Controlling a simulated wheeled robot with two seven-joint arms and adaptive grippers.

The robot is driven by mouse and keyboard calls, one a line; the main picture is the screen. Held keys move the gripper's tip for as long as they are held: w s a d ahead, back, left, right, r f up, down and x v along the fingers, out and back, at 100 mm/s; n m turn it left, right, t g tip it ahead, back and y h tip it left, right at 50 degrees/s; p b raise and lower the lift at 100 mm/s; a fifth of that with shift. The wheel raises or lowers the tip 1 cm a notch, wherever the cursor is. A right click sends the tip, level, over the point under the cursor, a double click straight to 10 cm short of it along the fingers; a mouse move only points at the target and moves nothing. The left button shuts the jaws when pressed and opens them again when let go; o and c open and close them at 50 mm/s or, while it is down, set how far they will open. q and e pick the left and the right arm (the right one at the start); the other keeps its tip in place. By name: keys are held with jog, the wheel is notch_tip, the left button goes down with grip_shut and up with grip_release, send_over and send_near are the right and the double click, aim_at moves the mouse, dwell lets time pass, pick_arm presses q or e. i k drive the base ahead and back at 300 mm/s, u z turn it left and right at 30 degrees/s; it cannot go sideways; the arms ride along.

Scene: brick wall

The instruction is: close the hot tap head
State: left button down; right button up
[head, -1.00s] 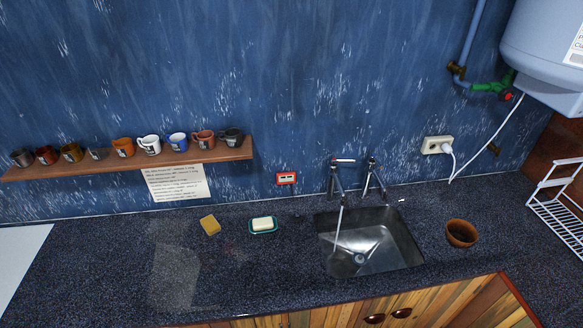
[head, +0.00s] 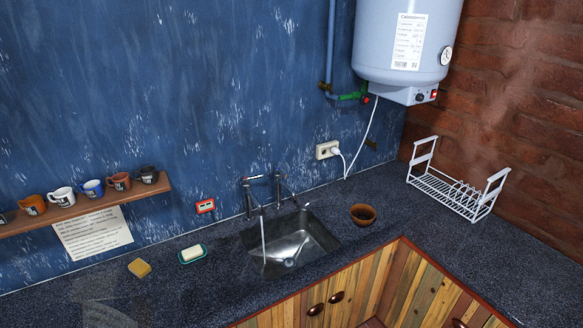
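Two metal taps stand behind the sink (head: 329,241), against the blue wall. The left tap (head: 248,200) has a small reddish mark by its head. A thin stream of water (head: 263,236) runs from its spout down into the sink. The right tap (head: 278,188) stands close beside it, and I see no clear stream from it. The exact turn of each tap head is too small to tell. Neither of my grippers is in view.
A soap dish (head: 193,254) and a sponge (head: 139,268) lie left of the sink. A brown bowl (head: 362,214) is right of it. A white dish rack (head: 455,192) stands by the brick wall. A water heater (head: 405,45) hangs above. A mug shelf (head: 92,204) is at left.

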aim_at(245, 180)
jog(key=z, duration=0.9)
jog(key=i, duration=1.25)
jog(key=u, duration=0.1)
